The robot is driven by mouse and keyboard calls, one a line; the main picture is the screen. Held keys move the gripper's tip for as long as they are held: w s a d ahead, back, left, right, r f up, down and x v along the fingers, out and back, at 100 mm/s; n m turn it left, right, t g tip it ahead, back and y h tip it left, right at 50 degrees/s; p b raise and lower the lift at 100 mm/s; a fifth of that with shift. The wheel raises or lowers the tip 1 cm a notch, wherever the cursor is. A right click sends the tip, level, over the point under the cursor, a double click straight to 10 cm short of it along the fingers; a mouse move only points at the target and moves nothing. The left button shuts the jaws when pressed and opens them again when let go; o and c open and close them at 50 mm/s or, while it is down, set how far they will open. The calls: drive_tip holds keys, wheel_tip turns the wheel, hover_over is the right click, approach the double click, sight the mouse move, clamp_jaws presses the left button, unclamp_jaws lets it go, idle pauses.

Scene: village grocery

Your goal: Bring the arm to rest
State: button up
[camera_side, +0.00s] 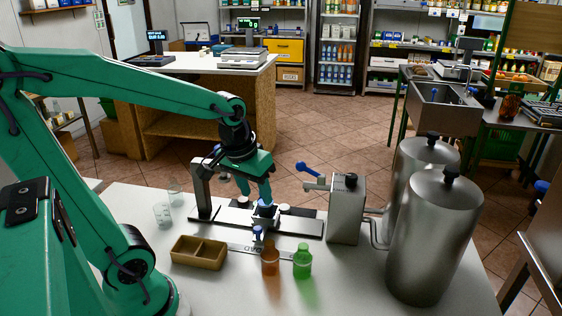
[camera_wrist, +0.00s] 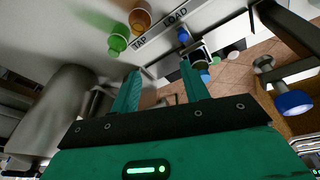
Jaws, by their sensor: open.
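My gripper (camera_side: 257,193) hangs from my green arm, low over the middle of the metal rail fixture (camera_side: 300,225). Its jaws point down, just above a small dark carriage with a blue-and-white top (camera_side: 263,212). In the wrist view my gripper (camera_wrist: 160,82) shows two green fingers spread apart with nothing between them. The carriage (camera_wrist: 196,54) shows close to the right fingertip there; I cannot tell whether they touch.
On the white table stand an orange container (camera_side: 270,259), a green container (camera_side: 302,262), a divided brown tray (camera_side: 198,252) and a clear cup (camera_side: 162,214). A grey tap block (camera_side: 346,212) and steel tanks (camera_side: 432,240) stand to the right. An upright post (camera_side: 201,186) stands left.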

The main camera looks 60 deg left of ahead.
drive_tip(key=s+d+r+m+t, duration=0.2)
drive_tip(key=s+d+r+m, duration=0.2)
drive_tip(key=s+r, duration=0.1)
drive_tip(key=shift+s+d+t, duration=0.15)
drive_tip(key=shift+s+t, duration=0.15)
drive_tip(key=shift+s, duration=0.05)
drive_tip(key=shift+r, duration=0.1)
idle(1.0)
